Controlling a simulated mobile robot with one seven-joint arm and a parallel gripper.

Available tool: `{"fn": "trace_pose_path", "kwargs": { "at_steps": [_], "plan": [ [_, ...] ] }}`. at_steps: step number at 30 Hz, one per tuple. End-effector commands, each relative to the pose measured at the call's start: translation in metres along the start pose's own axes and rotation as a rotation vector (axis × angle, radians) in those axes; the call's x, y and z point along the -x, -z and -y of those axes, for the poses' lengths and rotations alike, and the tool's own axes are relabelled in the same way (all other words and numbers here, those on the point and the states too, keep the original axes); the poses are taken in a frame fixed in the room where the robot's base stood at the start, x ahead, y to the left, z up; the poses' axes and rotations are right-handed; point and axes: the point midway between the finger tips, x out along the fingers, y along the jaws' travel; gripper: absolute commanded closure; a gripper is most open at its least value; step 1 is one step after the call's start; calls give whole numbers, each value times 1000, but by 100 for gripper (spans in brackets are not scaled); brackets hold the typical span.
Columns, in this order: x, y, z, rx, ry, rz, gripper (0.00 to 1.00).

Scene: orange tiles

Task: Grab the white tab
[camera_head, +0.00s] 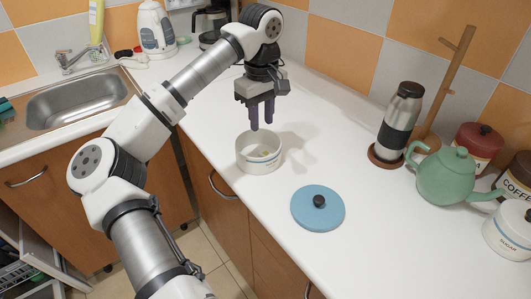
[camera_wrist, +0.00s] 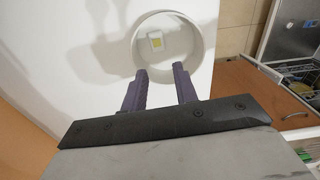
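A small white tab (camera_wrist: 156,41) with a yellowish patch lies inside a round white pot (camera_wrist: 137,44), on its floor. In the head view the pot (camera_head: 260,162) stands uncovered on the white counter, and only a bit of the tab (camera_head: 265,153) shows over the rim. My gripper (camera_head: 262,124) points down just above the pot. In the wrist view my gripper (camera_wrist: 160,72) has two dark purple fingers with a gap between them. They are apart and empty, at the pot's near rim, with the tab beyond the fingertips.
A blue lid with a black knob (camera_head: 318,208) lies right of the pot. A steel flask (camera_head: 400,122), green teapot (camera_head: 449,176), red canister (camera_head: 478,146) and sugar jar (camera_head: 511,231) stand further right. A sink (camera_head: 80,99) and kettle (camera_head: 155,30) are at left. The counter behind the pot is clear.

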Motion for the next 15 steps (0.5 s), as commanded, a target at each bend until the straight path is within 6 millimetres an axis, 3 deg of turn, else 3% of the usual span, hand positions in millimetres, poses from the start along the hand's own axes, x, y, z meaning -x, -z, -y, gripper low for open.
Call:
{"fn": "trace_pose_path", "kwargs": {
  "at_steps": [6,15],
  "plan": [
    [-33,-1,0,-1,-2,2,71],
    [-55,-2,-2,-2,-4,5,71]
  ]
}}
